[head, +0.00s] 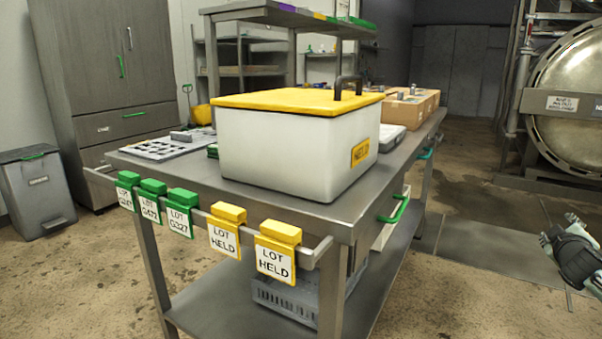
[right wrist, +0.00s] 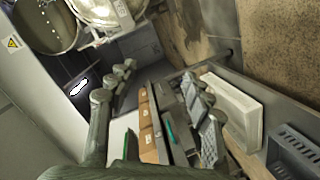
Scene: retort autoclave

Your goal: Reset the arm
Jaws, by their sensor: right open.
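My right gripper (head: 560,236) shows at the right edge of the head view, above the floor, to the right of the steel table (head: 300,192) and apart from it. In the right wrist view, its two dark fingers (right wrist: 155,82) are spread wide with nothing between them. Part of my right arm is cut off by the frame edge. My left gripper is in neither view.
A white bin with a yellow lid (head: 300,101) stands on the table. Green and yellow lot tags (head: 275,258) hang on its front rail. A round metal vessel (head: 572,92) stands at the right. Floor between (head: 470,225) is clear.

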